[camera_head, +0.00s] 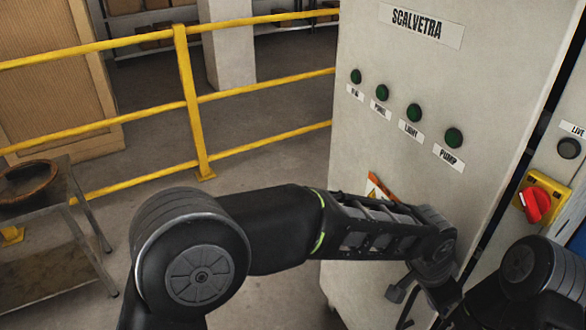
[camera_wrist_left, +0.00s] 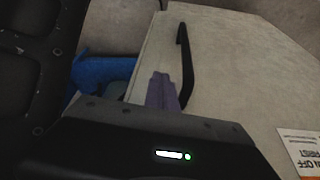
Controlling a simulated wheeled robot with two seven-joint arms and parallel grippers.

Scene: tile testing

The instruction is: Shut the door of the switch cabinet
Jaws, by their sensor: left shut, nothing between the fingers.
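The switch cabinet door (camera_head: 420,80) is a pale grey panel labelled SCALVETRA, with a row of green buttons. A dark gap runs along its right edge, beside the fixed panel (camera_head: 562,165), so it looks ajar. My left arm reaches across the door's lower part. In the left wrist view, my left gripper (camera_wrist_left: 163,90) is shut and empty, its fingertips against or just in front of the door face, left of the black handle (camera_wrist_left: 184,60). I cannot tell whether they touch. My right gripper is not in view.
A red rotary switch (camera_head: 535,204) on a yellow plate sits on the fixed panel, right of the gap. A yellow railing (camera_head: 190,90) stands behind on the left. A metal cart (camera_head: 60,225) with a bowl is at the far left. Open floor lies between.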

